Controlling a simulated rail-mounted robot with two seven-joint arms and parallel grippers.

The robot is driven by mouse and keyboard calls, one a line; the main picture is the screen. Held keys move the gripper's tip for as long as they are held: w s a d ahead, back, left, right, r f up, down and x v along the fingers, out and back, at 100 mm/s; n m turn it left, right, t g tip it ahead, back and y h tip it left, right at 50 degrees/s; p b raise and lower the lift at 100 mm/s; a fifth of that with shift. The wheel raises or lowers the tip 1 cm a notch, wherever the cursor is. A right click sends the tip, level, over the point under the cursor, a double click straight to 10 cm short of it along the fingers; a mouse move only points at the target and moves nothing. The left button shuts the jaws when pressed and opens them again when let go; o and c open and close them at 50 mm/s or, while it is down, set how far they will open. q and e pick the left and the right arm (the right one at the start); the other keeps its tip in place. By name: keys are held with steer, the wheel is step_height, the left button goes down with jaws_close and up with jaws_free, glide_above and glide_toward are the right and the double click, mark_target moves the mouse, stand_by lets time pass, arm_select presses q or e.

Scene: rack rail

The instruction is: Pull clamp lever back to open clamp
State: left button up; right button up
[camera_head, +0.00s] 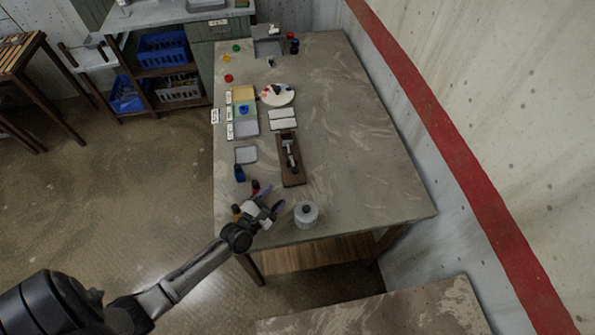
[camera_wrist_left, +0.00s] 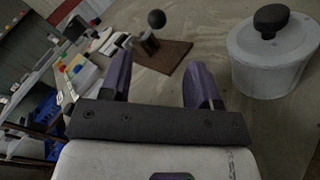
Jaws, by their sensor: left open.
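The clamp lever (camera_head: 290,150) is a pale metal part on a dark brown wooden board (camera_head: 294,179) lying on the table. In the left wrist view the board (camera_wrist_left: 172,52) shows ahead of the fingers, with a dark round knob (camera_wrist_left: 156,19) standing over it. My left gripper (camera_head: 273,202) is open and empty at the near end of the table, short of the board. Its two purple-grey fingers (camera_wrist_left: 160,80) are apart in the left wrist view, with nothing between them. My right gripper is not in view.
A grey lidded pot (camera_head: 306,214) with a black knob stands just right of my left gripper; it is large at right in the left wrist view (camera_wrist_left: 270,55). Small bottles (camera_head: 239,173) and trays (camera_head: 246,155) line the table's left side. The table's right side is clear.

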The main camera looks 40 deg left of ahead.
mark_target(293, 164)
arm_select(q)
steer(key=shift+w+a+f, duration=0.1)
steer(key=shift+w+a, duration=0.15)
steer(key=shift+w, duration=0.05)
steer(key=w, duration=1.3)
steer(key=shift+w+a, duration=0.1)
steer(key=shift+a, duration=0.2)
jaws_close()
